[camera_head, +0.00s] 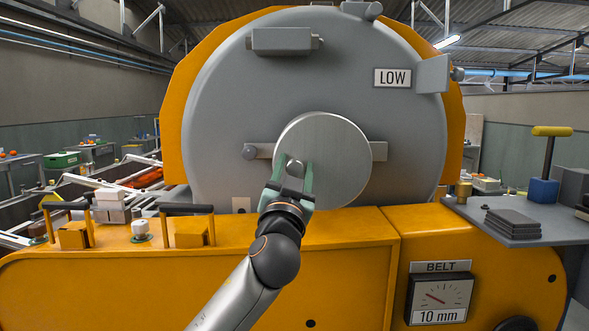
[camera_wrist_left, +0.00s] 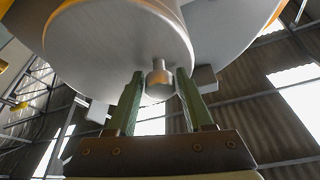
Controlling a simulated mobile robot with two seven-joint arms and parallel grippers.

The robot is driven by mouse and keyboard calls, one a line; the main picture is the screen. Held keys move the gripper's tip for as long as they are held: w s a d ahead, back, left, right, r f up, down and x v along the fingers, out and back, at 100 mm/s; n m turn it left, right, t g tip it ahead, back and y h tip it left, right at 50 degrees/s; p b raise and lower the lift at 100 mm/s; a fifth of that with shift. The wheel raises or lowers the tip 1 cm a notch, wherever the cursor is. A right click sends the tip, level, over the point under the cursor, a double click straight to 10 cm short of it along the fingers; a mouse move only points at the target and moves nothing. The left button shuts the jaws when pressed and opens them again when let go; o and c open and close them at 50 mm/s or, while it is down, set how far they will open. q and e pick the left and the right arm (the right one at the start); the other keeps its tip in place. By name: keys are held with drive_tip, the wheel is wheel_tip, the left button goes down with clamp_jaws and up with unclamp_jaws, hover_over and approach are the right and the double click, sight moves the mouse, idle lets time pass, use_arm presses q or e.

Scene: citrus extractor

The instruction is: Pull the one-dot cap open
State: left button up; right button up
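A round silver cap (camera_head: 340,160) sits on the front of the big grey drum, low and centred. In the left wrist view the cap's disc (camera_wrist_left: 120,38) fills the top, and a short round knob (camera_wrist_left: 159,82) sticks out from it. My left gripper (camera_head: 293,172) is in front of the cap, left of its middle. In the left wrist view its two green fingers (camera_wrist_left: 158,100) stand apart on either side of the knob, with a thin gap showing at each side. I cannot make out a dot on the cap. My right gripper is not in view.
The grey drum (camera_head: 235,110) carries a LOW sign (camera_head: 392,78). An orange housing (camera_head: 345,270) with a BELT gauge (camera_head: 440,297) is below. Black handles and small knobs are at left. A side table (camera_head: 510,232) with dark plates and a yellow-topped handle (camera_head: 551,132) is at right.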

use_arm(q)
clamp_jaws()
idle(1.0)
